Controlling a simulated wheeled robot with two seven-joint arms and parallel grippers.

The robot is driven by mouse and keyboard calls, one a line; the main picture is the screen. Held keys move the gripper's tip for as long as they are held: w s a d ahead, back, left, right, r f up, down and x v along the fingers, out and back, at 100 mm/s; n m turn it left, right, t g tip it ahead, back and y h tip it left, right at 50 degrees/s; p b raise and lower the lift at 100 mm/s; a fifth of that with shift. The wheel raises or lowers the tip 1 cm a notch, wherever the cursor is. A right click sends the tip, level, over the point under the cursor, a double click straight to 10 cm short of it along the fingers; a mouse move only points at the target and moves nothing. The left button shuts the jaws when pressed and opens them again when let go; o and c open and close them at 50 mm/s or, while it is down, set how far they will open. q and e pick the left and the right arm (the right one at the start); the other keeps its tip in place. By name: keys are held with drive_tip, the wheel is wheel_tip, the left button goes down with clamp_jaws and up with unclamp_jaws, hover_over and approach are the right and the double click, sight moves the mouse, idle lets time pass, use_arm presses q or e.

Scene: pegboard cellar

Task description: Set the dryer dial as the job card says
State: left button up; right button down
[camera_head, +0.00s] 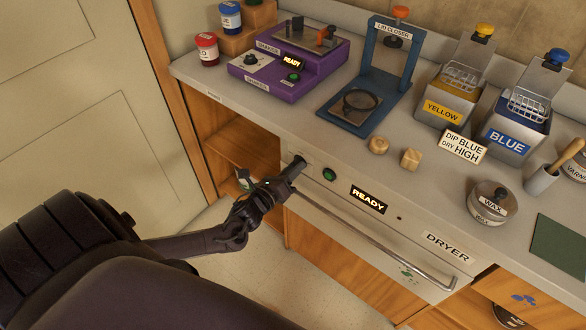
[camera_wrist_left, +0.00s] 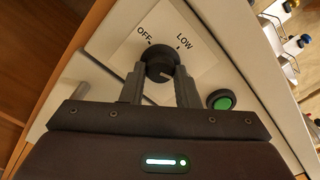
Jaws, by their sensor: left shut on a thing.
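The dryer (camera_head: 370,215) is a pale front panel under the counter, with a lit READY display (camera_head: 368,199) and a green button (camera_head: 329,174). Its black dial (camera_wrist_left: 160,60) sits on a white plate marked OFF and LOW in the left wrist view. Other marks on the plate are hidden by my gripper. A pale line on the dial points toward the lower right, near the right finger. My left gripper (camera_head: 290,172) is shut on the dial, one finger on each side. The job card (camera_head: 464,147) reads DIP BLUE, DRY HIGH. My right gripper is not in view.
A purple shaker (camera_head: 290,60), a blue lid closer (camera_head: 378,95), yellow (camera_head: 443,108) and blue (camera_head: 506,141) dip tanks and a wax tin (camera_head: 487,203) stand on the counter. A long handle bar (camera_head: 375,240) crosses the dryer front. Floor is clear below.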

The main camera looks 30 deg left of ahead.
use_arm(q)
drive_tip(key=shift+f, duration=0.1)
idle(0.3)
drive_tip(key=o, duration=1)
drive_tip(key=shift+c, duration=0.2)
drive_tip(key=shift+s, duration=0.1)
drive_tip(key=s, duration=0.7)
drive_tip(key=shift+s+a, duration=0.3)
